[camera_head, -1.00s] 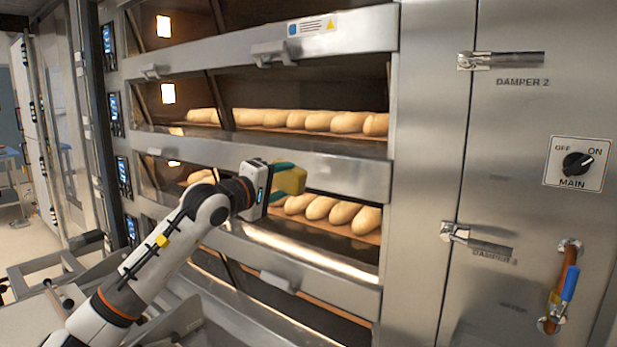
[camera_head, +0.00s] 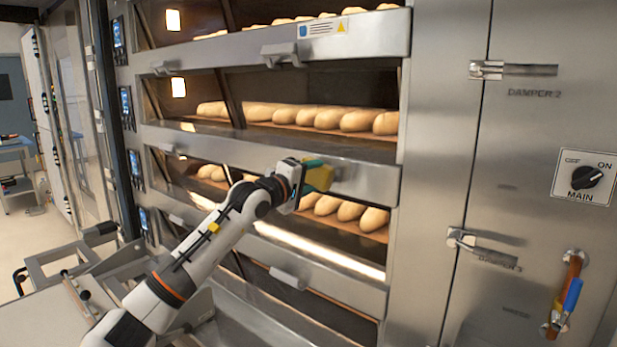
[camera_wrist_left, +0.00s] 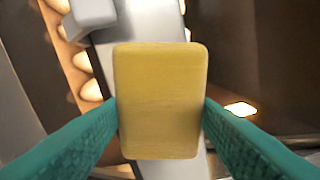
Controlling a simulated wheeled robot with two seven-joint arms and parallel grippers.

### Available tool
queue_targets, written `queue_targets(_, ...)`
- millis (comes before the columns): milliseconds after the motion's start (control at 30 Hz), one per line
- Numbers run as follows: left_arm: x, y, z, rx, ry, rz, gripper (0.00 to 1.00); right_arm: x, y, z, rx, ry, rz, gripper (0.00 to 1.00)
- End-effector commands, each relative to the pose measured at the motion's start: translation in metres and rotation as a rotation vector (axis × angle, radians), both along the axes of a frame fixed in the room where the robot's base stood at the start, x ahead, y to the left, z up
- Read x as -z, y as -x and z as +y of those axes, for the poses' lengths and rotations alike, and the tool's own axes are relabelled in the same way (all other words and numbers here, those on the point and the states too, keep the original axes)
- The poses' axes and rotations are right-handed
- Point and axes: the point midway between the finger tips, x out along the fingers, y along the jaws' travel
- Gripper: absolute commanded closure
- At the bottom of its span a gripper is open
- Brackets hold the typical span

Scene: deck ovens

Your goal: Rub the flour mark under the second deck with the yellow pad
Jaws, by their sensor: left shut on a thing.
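My left gripper (camera_head: 313,176) has teal fingers shut on the yellow pad (camera_head: 320,179). In the left wrist view the pad (camera_wrist_left: 162,100) sits upright between both fingers, with a grey steel band behind it. In the head view the pad is in front of the steel front band (camera_head: 255,150) below the deck with the second row of loaves from the top. I cannot tell whether pad and band touch. I cannot make out a flour mark; the pad and gripper cover part of the band. My right gripper is not in view.
Loaves lie in the deck above the band (camera_head: 330,118) and the deck below it (camera_head: 350,211). A handle (camera_head: 283,54) juts out from the upper front. A steel panel with a damper latch (camera_head: 513,69), a MAIN knob (camera_head: 587,177) and a blue-handled valve (camera_head: 572,294) stands at right.

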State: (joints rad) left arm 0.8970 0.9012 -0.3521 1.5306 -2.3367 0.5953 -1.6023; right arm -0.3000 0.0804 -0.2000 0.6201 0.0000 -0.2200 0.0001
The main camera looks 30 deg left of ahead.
Motion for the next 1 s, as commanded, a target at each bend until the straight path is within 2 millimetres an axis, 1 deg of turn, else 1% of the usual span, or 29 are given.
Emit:
queue_targets(433,0.0,0.0,0.0,0.0,0.0,0.0,0.68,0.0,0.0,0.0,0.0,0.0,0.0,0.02)
queue_targets(1000,-0.001,-0.012,0.0,-0.001,0.002,0.0,0.68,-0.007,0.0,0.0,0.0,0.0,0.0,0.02)
